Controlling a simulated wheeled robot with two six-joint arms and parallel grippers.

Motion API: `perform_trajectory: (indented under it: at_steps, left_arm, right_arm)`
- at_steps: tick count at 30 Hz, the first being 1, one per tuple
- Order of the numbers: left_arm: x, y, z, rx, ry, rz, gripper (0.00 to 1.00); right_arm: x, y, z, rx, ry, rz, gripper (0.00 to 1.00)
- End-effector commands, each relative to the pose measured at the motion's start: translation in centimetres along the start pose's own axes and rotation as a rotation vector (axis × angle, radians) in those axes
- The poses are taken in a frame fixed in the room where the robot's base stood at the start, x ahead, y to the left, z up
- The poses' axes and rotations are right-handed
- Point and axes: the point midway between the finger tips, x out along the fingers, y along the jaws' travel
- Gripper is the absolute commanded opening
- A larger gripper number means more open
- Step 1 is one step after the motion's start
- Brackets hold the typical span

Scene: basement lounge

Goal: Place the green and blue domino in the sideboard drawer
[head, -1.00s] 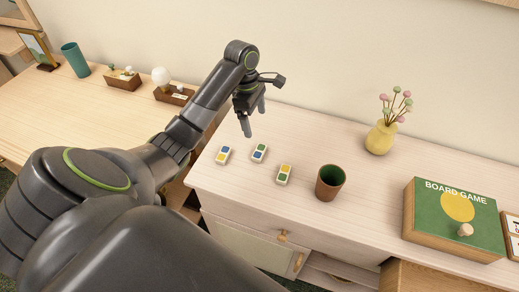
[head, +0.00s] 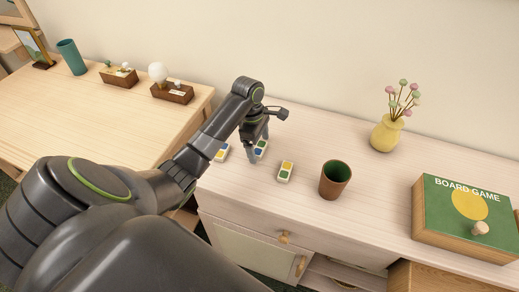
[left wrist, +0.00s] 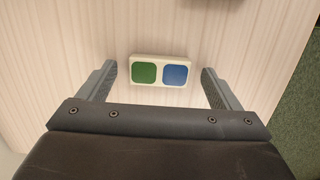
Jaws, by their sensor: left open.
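The green and blue domino (head: 261,148) lies on the sideboard top (head: 300,211), partly hidden by my left gripper in the head view. In the left wrist view the domino (left wrist: 160,71) lies flat between and a little beyond the fingertips, green half left, blue half right. My left gripper (head: 257,153) is open and empty, pointing down just above it; the fingers (left wrist: 159,75) are apart from the domino on both sides. The sideboard has a drawer front with a round knob (head: 283,238). My right gripper is not in view.
A blue and yellow domino (head: 222,153) lies to the left and a yellow and green domino (head: 286,171) to the right. A brown cup (head: 334,180), a yellow vase (head: 386,134) and a board game box (head: 450,228) stand further right.

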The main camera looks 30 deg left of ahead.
Motion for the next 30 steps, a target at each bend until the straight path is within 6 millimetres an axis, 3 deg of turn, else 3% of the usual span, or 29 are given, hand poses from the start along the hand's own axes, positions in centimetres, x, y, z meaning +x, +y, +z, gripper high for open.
perform_trajectory:
  at_steps: [7, 18, 20, 26, 30]
  left_arm:
    - [0.3, 0.0, 0.0, 0.001, 0.001, 0.001, 0.85]
    - [0.2, 0.0, 0.0, 0.001, 0.0, 0.001, 0.38]
    - [0.2, 0.0, 0.0, 0.001, 0.0, 0.001, 0.34]
    - [0.0, 0.0, 0.0, 0.001, 0.0, 0.002, 0.34]
    - [-1.6, 0.1, 0.3, 0.002, 0.0, 0.005, 0.34]
  right_arm:
    - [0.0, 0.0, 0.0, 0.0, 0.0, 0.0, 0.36]
    - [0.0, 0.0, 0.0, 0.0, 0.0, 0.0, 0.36]
    - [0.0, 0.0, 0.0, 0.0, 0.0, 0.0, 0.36]
    - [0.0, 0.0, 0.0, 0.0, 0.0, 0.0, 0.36]
    - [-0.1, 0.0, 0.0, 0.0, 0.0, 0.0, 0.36]
